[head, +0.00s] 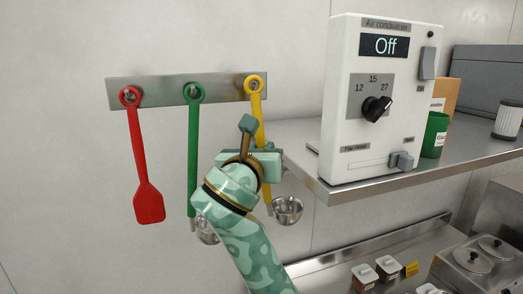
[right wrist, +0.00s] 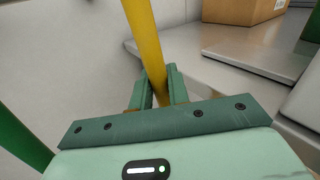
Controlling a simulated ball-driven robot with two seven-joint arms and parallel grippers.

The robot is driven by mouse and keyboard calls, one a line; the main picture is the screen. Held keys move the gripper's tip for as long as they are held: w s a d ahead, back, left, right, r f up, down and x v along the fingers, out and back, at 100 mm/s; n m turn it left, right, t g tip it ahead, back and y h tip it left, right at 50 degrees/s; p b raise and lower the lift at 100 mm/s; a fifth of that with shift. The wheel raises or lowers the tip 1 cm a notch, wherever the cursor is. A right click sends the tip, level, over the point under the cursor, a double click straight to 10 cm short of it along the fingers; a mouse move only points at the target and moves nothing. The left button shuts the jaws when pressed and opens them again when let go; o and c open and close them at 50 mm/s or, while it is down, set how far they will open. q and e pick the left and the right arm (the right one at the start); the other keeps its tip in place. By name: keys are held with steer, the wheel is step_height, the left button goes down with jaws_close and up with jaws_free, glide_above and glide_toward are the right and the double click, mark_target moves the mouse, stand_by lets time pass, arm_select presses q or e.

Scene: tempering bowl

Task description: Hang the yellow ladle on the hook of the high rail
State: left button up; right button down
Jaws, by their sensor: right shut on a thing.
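The yellow ladle (head: 257,112) is upright in front of the right end of the high rail (head: 160,88). Its top ring lines up with the right-hand hook (head: 253,84); I cannot tell whether the ring is over the hook or only in front of it. Its metal bowl (head: 288,210) shows below my gripper. My right gripper (head: 264,162) is shut on the ladle's handle; the right wrist view shows the yellow handle (right wrist: 145,40) between the fingers (right wrist: 160,88). My wrist hides the middle of the handle. My left gripper is not in view.
A red spatula (head: 140,160) and a green ladle (head: 193,140) hang on the rail to the left. A steel shelf (head: 300,150) bearing the white air conditioner box (head: 350,110) is close on the right. A counter with small containers (head: 365,275) lies below. The wall at far left is clear.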

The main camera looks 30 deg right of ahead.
steer(key=shift+w+d+f, duration=0.15)
steer(key=shift+w+f, duration=0.1)
steer(key=shift+w, duration=0.25)
steer(key=shift+w+d+f, duration=0.1)
steer(key=shift+w+f, duration=0.1)
steer(key=shift+w, duration=0.3)
stand_by(1.1)
steer(key=c, duration=1.3)
jaws_free()
steer(key=shift+a, duration=0.1)
